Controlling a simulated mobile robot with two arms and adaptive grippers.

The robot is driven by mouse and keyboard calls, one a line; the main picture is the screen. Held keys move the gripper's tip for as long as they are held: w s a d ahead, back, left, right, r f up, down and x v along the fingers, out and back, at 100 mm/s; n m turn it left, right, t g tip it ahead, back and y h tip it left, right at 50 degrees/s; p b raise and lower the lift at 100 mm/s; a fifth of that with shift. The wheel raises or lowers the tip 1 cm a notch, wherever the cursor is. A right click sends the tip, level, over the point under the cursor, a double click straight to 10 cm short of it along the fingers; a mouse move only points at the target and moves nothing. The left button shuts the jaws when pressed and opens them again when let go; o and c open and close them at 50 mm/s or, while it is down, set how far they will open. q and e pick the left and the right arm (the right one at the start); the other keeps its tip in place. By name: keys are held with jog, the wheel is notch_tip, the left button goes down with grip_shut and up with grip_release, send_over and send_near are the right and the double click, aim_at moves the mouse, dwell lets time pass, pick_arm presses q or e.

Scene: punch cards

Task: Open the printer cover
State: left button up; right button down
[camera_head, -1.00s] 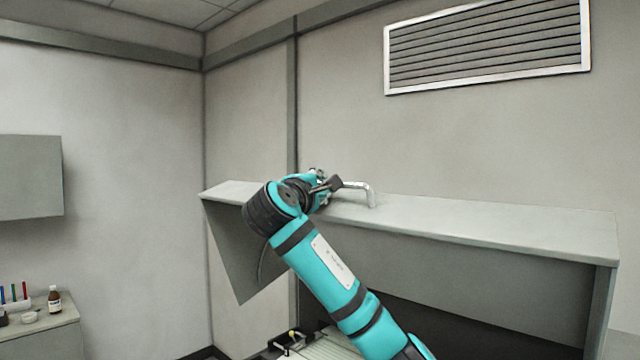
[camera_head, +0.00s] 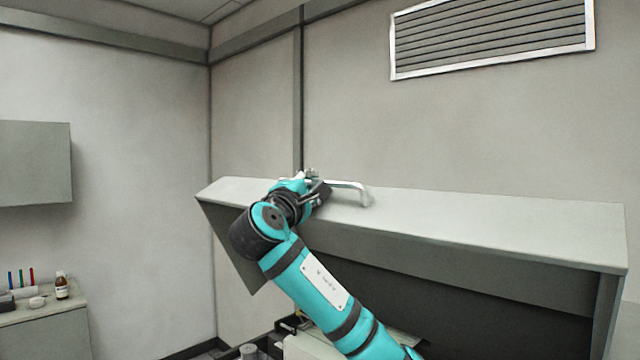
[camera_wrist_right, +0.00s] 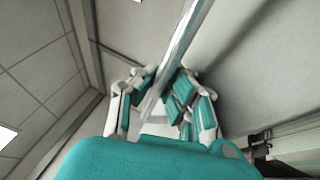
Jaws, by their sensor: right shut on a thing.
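The printer cover (camera_head: 480,217) is a long grey panel, standing raised, with a dark hollow beneath it. A silver bar handle (camera_head: 354,187) is fixed to it. My right gripper (camera_head: 318,188) is at the left end of the handle, shut on it. In the right wrist view the pale handle bar (camera_wrist_right: 180,52) runs diagonally between the white and teal fingers of my right gripper (camera_wrist_right: 156,88). My left gripper is not in view. My right forearm hides part of the cover's lower left side and what lies below.
A side counter (camera_head: 45,318) at the lower left bears a small brown bottle (camera_head: 62,287) and a rack of coloured tubes. A grey wall cabinet (camera_head: 35,162) hangs above it. A vent (camera_head: 490,40) is high on the back wall.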

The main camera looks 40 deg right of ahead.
jog(key=shift+a+f+b, duration=0.3)
jog(key=shift+f, duration=0.4)
jog(key=shift+a, duration=0.25)
jog(key=c, duration=1.6)
grip_release()
jog(key=shift+s, duration=0.1)
jog(key=v, duration=1.2)
jog(key=shift+f, duration=0.2)
jog(key=shift+d, duration=0.1)
